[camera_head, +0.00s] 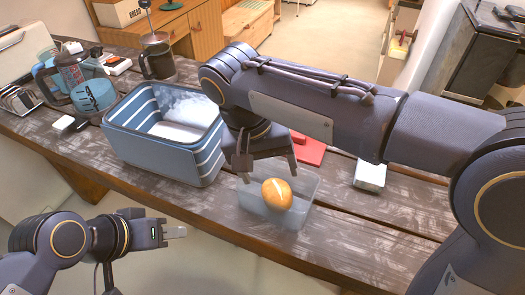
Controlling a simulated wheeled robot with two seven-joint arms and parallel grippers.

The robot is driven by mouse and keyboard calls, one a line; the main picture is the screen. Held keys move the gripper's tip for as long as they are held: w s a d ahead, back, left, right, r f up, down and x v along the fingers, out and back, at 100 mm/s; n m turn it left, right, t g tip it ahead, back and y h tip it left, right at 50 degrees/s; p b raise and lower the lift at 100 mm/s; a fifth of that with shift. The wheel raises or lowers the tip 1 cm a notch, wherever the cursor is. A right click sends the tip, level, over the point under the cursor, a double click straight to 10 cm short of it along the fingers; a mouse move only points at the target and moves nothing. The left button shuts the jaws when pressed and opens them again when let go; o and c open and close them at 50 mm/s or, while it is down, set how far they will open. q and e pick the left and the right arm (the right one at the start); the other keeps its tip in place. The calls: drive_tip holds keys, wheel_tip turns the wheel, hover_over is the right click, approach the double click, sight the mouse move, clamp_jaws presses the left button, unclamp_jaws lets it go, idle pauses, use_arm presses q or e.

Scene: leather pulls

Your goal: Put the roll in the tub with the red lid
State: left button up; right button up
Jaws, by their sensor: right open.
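The roll (277,194) is golden brown with a pale slash. It shows within the clear tub (250,207), near its middle; whether it rests on the tub's floor is hard to tell. The red lid (311,151) lies flat on the table behind the tub, partly hidden by my right arm. My right gripper (267,162) is open, pointing down just above and behind the roll, with its fingers apart from it.
A blue striped basket (150,153) with white contents stands left of the tub. A small white-topped box (370,175) is to the right. The table's front right is clear.

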drive_tip(key=v, duration=0.5)
drive_tip(key=shift+s, duration=0.1)
idle(0.4)
